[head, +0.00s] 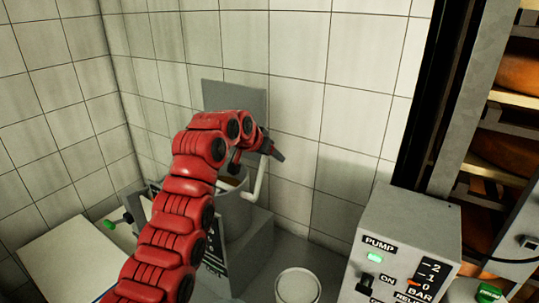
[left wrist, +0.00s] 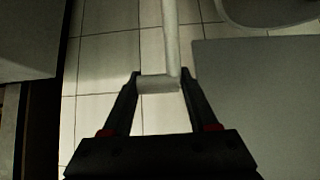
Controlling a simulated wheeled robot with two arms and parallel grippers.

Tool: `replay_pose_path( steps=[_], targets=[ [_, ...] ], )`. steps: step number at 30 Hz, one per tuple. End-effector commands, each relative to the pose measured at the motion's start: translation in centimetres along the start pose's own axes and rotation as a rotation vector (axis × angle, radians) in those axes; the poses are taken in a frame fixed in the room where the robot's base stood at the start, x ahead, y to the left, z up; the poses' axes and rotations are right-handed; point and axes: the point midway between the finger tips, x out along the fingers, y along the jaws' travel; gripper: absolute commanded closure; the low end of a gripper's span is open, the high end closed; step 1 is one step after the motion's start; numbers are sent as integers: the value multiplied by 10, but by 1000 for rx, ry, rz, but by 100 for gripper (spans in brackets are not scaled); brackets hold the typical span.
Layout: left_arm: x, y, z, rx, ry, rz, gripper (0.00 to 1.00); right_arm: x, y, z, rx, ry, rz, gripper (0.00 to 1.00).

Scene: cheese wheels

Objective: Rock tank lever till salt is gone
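A grey round tank (head: 233,212) stands in the corner, partly hidden behind my red left arm. A pale bent lever (head: 257,183) rises at its right side toward my left gripper (head: 274,150). In the left wrist view the lever's stem (left wrist: 171,40) ends in a short crossbar (left wrist: 158,84). The crossbar fills the gap between the fingertips of my left gripper (left wrist: 160,78), which appears shut on it. Most of the tank's opening is covered by the arm, and I cannot make out salt. My right gripper is not in view.
A pump control box (head: 405,245) with a green light and switches stands at the right. A white round container (head: 297,286) is at the bottom middle. Shelves with orange cheese wheels (head: 508,152) stand far right. Tiled walls close in behind; a pale board (head: 65,260) lies at left.

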Motion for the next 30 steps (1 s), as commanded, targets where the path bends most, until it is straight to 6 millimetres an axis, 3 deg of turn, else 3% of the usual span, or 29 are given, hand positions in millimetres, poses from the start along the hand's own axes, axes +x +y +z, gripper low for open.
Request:
replay_pose_path(
  steps=[1,4,17,22,30],
  targets=[
    [1,5,-1,3,2,8,34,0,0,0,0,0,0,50],
    [1,4,-1,2,1,6,16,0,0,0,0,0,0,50],
    [-7,1,-1,0,5,1,15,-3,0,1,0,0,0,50],
    [-32,0,1,1,7,-1,15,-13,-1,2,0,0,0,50],
    [-108,1,0,3,7,-1,15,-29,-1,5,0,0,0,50]
  ],
)
